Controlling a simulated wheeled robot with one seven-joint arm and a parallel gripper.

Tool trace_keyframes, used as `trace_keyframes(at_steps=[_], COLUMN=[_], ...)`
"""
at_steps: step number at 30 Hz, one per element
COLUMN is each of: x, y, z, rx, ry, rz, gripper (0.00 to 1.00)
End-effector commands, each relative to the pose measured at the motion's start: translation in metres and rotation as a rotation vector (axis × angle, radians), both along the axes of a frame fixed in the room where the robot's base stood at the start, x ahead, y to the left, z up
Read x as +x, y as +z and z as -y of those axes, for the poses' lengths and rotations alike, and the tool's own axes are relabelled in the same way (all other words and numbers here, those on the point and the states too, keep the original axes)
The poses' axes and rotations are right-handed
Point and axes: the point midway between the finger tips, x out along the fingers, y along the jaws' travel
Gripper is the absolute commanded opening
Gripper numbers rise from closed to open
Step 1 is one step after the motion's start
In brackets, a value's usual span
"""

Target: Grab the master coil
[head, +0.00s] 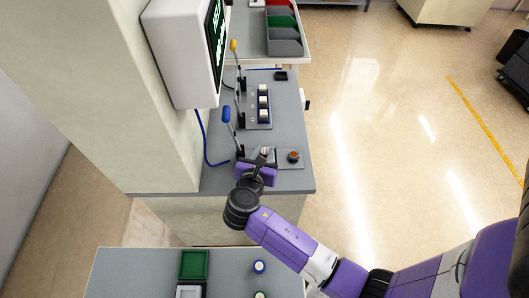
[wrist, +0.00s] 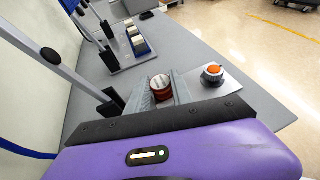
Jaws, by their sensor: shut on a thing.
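The master coil appears to be the small dark-red cylinder with a pale top (wrist: 161,85) between my fingers in the wrist view. My gripper (wrist: 161,92) is shut on it, with one grey finger on each side. In the head view my gripper (head: 264,158) is over the near part of the grey bench, and the coil is mostly hidden by the fingers. The coil looks upright. I cannot tell whether it still touches the plate below.
An orange-red knob (head: 293,156) is just right of my gripper. A blue-handled lever (head: 227,115) stands close at the left; a yellow-handled lever (head: 233,46) is farther back. A rack of pale blocks (head: 263,104) lies beyond. A screen box (head: 185,50) overhangs at left.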

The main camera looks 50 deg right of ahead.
Motion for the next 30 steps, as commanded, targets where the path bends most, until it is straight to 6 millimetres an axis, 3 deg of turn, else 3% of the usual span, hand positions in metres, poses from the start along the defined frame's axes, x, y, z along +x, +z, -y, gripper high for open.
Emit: trace_keyframes(at_steps=[8,30], x=[0.0,0.001], y=[0.022,0.165], z=[0.0,0.0], rx=[-0.001,0.0], ry=[-0.001,-0.001], rz=[0.003,0.005], gripper=[0.0,0.0])
